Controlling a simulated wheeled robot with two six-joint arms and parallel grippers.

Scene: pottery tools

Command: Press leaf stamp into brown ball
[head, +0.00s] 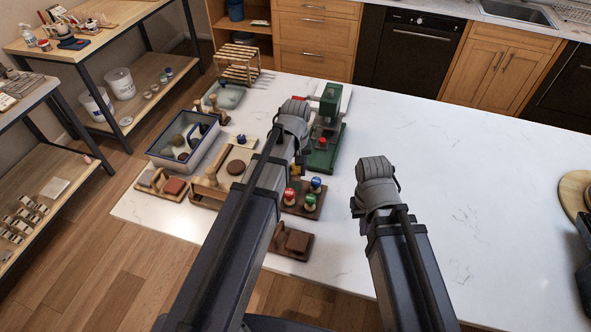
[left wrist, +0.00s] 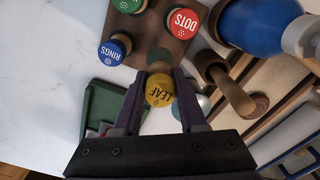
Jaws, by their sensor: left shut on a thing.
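The leaf stamp has a yellow round knob lettered LEAF (left wrist: 159,91). In the left wrist view it is between the two fingers of my left gripper (left wrist: 160,98), which is shut on it. It is at the edge of the brown stamp rack (left wrist: 178,42); I cannot tell whether it still touches the rack. In the head view a bit of the yellow knob (head: 296,169) shows beside my left arm. A dark brown roundish lump (head: 178,140) lies in the blue-rimmed tub; I cannot tell whether it is the brown ball. My right gripper's fingers are hidden behind its wrist.
The rack holds red DOTS (left wrist: 183,22), blue RINGS (left wrist: 114,48) and green stamps. A green press (head: 322,150) stands behind it. The blue-rimmed tub (head: 163,165), wooden boards and a brown block (head: 297,240) are around it.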

